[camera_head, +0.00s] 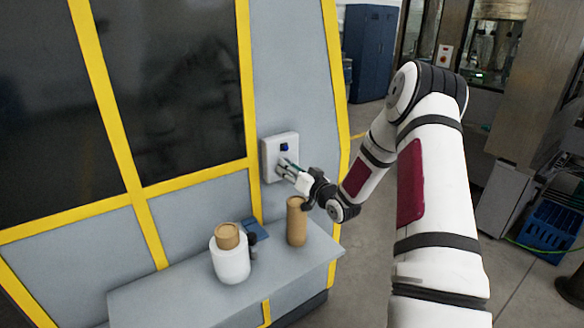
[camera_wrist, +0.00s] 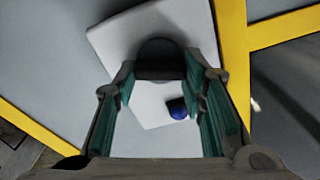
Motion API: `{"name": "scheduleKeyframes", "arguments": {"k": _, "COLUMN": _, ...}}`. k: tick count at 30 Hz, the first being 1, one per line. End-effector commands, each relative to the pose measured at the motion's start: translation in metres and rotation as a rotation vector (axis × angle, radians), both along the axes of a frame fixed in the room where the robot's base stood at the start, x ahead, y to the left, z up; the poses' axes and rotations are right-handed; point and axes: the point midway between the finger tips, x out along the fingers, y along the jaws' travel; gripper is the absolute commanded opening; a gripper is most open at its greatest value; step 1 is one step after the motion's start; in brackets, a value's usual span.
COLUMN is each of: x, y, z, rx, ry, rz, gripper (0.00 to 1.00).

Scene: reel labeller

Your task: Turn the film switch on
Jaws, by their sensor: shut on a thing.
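A pale switch box (camera_head: 269,160) is fixed to the grey panel of the machine, right of the dark windows. It carries a small blue knob (camera_head: 284,147), which also shows in the wrist view (camera_wrist: 178,108). A dark round knob (camera_wrist: 160,52) on the same box sits between the teal-padded fingertips in the wrist view. My gripper (camera_head: 285,167) is at the box's lower part, shut on the dark knob. In the head view the fingers hide this knob. No label is readable to tell which knob is the film switch.
Below the box is a grey shelf (camera_head: 180,289). On it stand a white jar (camera_head: 231,264) with a brown lid, a brown cylinder (camera_head: 297,222) just under my gripper, and a small blue object (camera_head: 256,230). Floor right of the machine is open.

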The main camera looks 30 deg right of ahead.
Motion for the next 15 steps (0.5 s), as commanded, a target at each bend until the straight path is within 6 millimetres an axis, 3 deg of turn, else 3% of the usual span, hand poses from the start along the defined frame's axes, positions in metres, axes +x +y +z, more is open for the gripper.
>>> {"name": "scheduleKeyframes", "arguments": {"k": 15, "x": -0.0014, "y": -0.0026, "z": 0.0, "rx": 0.492, "ry": 0.016, "rz": 0.0, "gripper": 0.1}}
